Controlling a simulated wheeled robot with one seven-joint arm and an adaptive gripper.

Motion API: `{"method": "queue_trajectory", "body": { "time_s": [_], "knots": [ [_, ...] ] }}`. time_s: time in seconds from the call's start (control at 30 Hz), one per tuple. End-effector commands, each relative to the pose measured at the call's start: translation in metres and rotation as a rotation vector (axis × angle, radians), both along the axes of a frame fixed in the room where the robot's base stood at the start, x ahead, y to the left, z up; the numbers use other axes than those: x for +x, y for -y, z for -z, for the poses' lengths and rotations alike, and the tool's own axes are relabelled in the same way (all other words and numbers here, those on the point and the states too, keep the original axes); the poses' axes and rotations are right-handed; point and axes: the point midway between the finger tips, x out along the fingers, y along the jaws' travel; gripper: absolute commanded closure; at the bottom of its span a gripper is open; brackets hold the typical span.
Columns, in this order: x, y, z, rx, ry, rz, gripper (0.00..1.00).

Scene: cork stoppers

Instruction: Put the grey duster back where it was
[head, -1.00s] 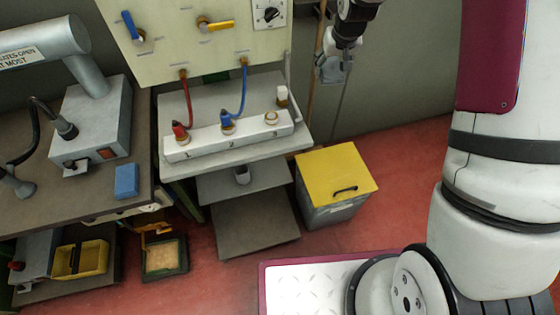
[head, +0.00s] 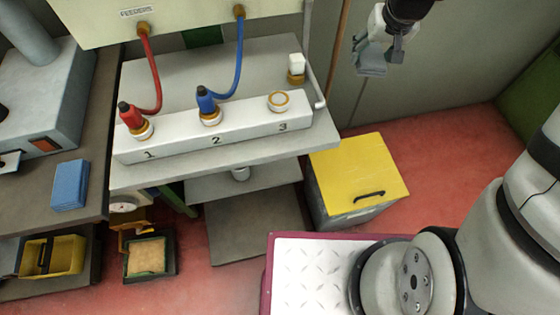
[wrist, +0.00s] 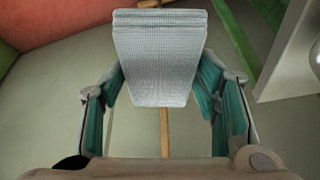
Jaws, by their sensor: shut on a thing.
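The grey duster (wrist: 158,60) is a folded, woven-looking cloth between the fingers of my gripper (wrist: 162,100) in the wrist view. The fingers, with teal inner pads, close on it from both sides. In the head view my gripper (head: 393,50) is at the top right, in the air in front of the wall, and the duster (head: 370,62) hangs from it. It is to the right of the bench shelf and above the yellow-lidded bin. The place where the duster was is not identifiable in these frames.
A bin with a yellow lid (head: 360,170) stands on the red floor. The shelf (head: 262,68) carries a white numbered block (head: 240,124) with red and blue plugs. A blue sponge-like block (head: 70,185) lies on the left bench. A thin brown pole (head: 340,45) stands near my gripper.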

Motion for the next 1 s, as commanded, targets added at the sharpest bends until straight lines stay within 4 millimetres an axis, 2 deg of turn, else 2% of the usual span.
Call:
{"method": "queue_trajectory", "body": {
  "time_s": [0.03,0.43,0.7,1.0],
  "knots": [
    [0.002,0.001,0.017,-0.001,0.001,0.000,0.74],
    [-0.024,0.000,0.092,-0.012,-0.001,-0.013,0.74],
    [-0.043,-0.009,0.155,-0.016,-0.002,-0.151,0.74],
    [-0.051,-0.023,0.193,-0.019,-0.001,-0.328,0.74]
  ]
}}
